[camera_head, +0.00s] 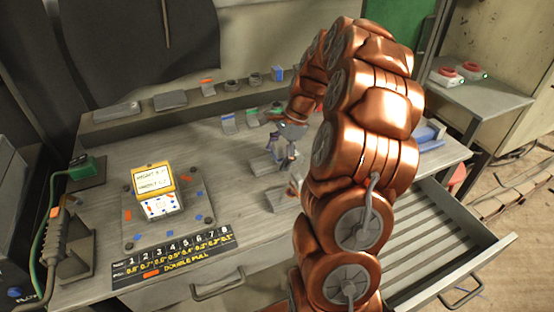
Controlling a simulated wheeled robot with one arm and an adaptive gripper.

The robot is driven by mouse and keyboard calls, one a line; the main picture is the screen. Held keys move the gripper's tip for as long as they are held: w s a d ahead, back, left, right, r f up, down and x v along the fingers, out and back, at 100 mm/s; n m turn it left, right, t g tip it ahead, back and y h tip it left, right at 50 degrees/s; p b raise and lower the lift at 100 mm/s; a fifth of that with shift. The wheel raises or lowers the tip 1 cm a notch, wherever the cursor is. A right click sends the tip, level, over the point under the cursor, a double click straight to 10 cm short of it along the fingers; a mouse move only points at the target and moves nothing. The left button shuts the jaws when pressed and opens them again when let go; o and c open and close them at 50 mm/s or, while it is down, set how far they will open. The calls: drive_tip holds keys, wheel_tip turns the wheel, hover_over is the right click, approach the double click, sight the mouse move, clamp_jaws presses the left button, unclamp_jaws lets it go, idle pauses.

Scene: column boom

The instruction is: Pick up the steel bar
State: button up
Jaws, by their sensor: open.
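My gripper (281,154) is open and points down over the middle of the grey workbench, at the end of my copper-coloured arm. A grey metal block (262,167) lies on the bench just below and beside the fingers. A second grey metal piece (284,201) lies nearer the front, partly hidden by my arm. Either could be the steel bar; I cannot tell which. I see nothing held between the fingers, and any contact with the block is too small to tell.
A yellow-framed display (154,180) stands on a plate at left, behind a numbered label strip (172,257). Small parts line the back ledge (140,125). An open slatted drawer (455,235) juts out at front right. My arm hides much of the bench's right side.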

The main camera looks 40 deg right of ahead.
drive_tip(key=c, duration=1.6)
